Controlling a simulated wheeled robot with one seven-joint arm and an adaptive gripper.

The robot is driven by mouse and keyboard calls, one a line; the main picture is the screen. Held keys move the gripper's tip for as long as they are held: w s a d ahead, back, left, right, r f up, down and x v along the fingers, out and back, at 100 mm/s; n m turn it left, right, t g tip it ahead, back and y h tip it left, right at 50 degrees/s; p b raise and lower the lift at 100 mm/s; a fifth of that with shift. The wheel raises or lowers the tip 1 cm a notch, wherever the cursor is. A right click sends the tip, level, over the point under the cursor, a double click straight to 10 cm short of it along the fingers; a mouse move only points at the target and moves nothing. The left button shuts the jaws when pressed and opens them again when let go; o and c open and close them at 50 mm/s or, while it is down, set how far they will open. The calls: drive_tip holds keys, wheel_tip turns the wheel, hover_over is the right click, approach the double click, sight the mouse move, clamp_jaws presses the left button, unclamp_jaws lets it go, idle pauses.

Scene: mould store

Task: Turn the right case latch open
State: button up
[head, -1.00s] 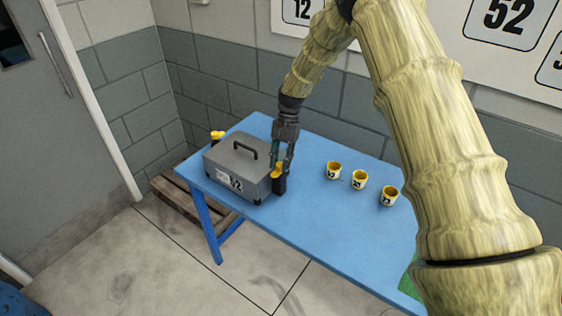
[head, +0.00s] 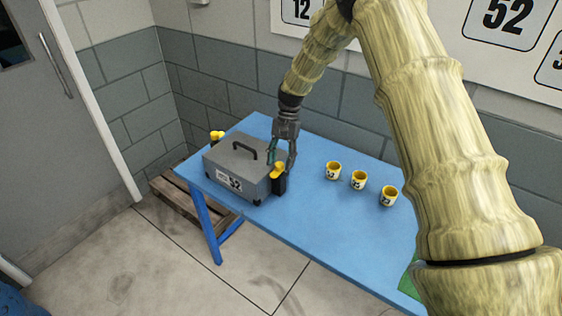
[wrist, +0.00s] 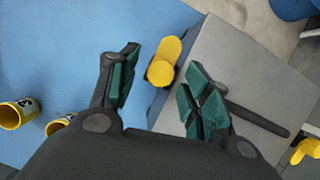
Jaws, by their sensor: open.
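A grey case (head: 234,163) with a dark handle (head: 246,149) stands on the left part of the blue table, its lid shut. The right case latch (head: 278,171) is a yellow knob on a dark mount at the case's right side; it also shows in the wrist view (wrist: 164,62). The left case latch (head: 216,135), also yellow, is at the other side and shows at the wrist view's right edge (wrist: 305,151). My gripper (head: 281,162) is open above the right latch. In the wrist view its green-padded fingers (wrist: 158,88) stand either side of the latch's line, apart from it.
Three yellow-and-white cups (head: 359,180) stand on the blue table (head: 310,215) to the right of the case. Bare table lies between case and cups.

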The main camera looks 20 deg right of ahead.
drive_tip(key=v, duration=1.1)
drive_tip(key=shift+r, duration=0.15)
